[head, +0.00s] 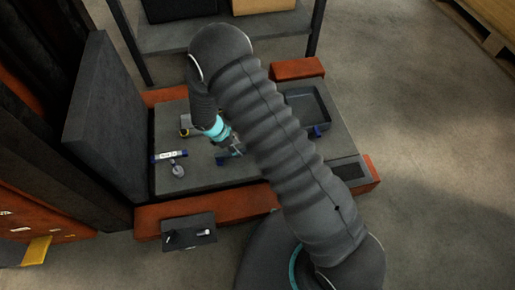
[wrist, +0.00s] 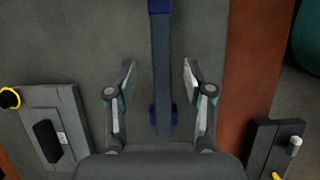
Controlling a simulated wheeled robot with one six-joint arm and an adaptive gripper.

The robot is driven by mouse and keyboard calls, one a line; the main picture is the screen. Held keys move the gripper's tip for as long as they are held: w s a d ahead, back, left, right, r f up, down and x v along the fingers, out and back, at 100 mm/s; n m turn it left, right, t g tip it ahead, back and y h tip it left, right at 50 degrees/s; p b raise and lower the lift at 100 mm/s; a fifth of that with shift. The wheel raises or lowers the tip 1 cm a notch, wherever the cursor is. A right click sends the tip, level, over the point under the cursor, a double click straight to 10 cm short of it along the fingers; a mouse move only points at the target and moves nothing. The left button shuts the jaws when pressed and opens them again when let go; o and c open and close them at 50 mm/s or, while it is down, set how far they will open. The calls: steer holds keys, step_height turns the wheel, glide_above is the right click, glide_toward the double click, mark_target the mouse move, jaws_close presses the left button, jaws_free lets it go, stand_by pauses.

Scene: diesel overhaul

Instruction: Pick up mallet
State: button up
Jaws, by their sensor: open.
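A long dark grey tool with blue parts, which looks like the mallet (wrist: 161,70), lies on the grey table top in the wrist view. Its shaft runs up to a blue end at the top edge, and blue shows on both sides of its lower end. My gripper (wrist: 158,75) is open, with one finger on each side of the shaft and a gap on both sides. In the head view my gripper (head: 230,148) is over the table beside a blue part of the tool (head: 229,156). My arm hides most of the tool there.
A blue-white tube (head: 169,155) and a small grey part (head: 177,169) lie left on the table. A dark tray (head: 188,232) with small parts sits at the front rail (head: 250,198). A bin (head: 308,106) stands at the right. A tall dark panel (head: 108,125) borders the left.

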mark_target(240, 150)
steer(key=x, duration=0.5)
steer(key=shift+s+d, duration=0.1)
steer(key=shift+r, duration=0.1)
jaws_close()
